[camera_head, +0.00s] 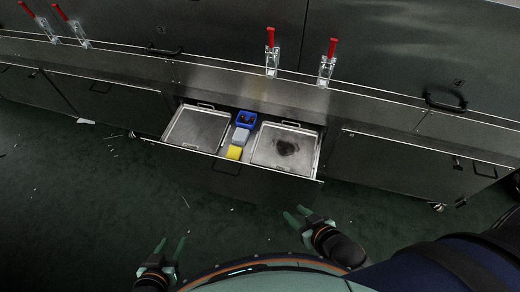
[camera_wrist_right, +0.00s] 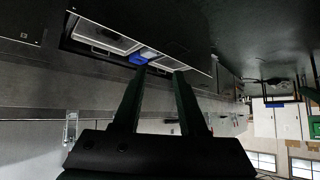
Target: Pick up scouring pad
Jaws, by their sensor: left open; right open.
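An open drawer (camera_head: 215,172) holds a small yellow block (camera_head: 234,152), a pale blue-grey block (camera_head: 240,136) and a blue bin (camera_head: 245,119) in a line between two metal trays. I cannot tell for certain which block is the scouring pad. My left gripper (camera_head: 171,243) is open and empty, low in front of the drawer at the left. My right gripper (camera_head: 297,215) is open and empty, in front of the drawer's right end. In the right wrist view its two fingers (camera_wrist_right: 160,78) are apart, with the drawer and blue bin (camera_wrist_right: 138,59) beyond them.
The left tray (camera_head: 198,128) and right tray (camera_head: 284,147), which has a dark patch, flank the blocks. Red-handled clamps (camera_head: 271,55) stand on the ledge above. Closed drawers flank the open one. The dark green floor (camera_head: 90,210) in front is mostly clear, with small scraps.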

